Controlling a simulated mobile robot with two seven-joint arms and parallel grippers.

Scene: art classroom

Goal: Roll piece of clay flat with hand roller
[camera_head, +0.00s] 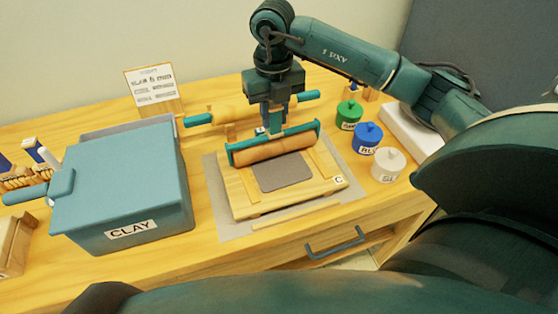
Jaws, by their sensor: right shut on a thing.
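The piece of clay (284,173) is a thin grey-brown slab lying on a wooden board (246,203). The hand roller (272,148) has a wooden cylinder in a teal frame. It lies across the far part of the board, at the clay's far edge, and may hide some of it. My right gripper (271,125) comes down from above and is shut on the roller's teal frame. I cannot tell how firmly the cylinder touches the clay. My left gripper is not in view.
A blue-grey bin (120,190) labelled CLAY stands left of the board. A rolling pin (222,113) with teal handles lies behind the roller. Green (349,115), blue (367,137) and white (388,164) jars stand on the right. A drawer handle (335,243) shows at the front.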

